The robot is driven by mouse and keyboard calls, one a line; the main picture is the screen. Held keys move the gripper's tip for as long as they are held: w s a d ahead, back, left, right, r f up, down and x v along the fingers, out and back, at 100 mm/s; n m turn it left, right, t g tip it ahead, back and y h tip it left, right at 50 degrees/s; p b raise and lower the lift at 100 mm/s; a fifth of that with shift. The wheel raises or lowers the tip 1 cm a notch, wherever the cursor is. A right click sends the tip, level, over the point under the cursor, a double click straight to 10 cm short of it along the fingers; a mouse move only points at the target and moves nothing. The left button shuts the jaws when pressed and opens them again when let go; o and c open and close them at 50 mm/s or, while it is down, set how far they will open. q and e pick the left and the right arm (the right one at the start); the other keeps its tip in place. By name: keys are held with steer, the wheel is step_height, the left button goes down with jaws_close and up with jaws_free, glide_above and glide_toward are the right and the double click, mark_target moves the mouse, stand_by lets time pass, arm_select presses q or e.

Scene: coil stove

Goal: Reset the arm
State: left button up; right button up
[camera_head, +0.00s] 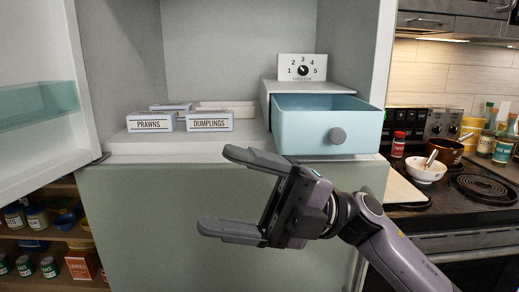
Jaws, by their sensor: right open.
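My right gripper (219,190) is open and empty, its fingers pointing left. It is in front of the closed lower door of the fridge, below the freezer shelf. My right arm comes in from the lower right. My left gripper is not in the head view.
The freezer compartment is open, its door (40,150) swung left. Prawns (149,124) and dumplings (208,124) boxes sit on the shelf (170,147). A stove (470,215) is at right.

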steer(key=w+d+f+m+t+h, duration=0.4)
steer(key=d+f+m+t+h, duration=0.15)
steer(key=f+m+t, duration=0.85)
steer(key=w+d+f+m+t+h, duration=0.45)
steer(key=d+f+m+t, duration=0.35)
steer(key=m+t, duration=0.6)
steer(key=s+d+f+m+g+h, duration=0.3)
steer(key=s+f, duration=0.3)
steer(key=f, duration=0.3)
steer(key=s+d+f+m+g+h, duration=0.3)
steer(key=s+f, duration=0.3)
steer(key=f, duration=0.3)
steer(key=s+d+f+m+g+h, duration=0.3)
steer(key=s+f, duration=0.3)
steer(key=f, duration=0.3)
steer(key=shift+s+d+f+g, duration=0.25)
steer(key=shift+f+g, duration=0.15)
steer(key=shift+g, duration=0.4)
steer(key=shift+w, duration=0.1)
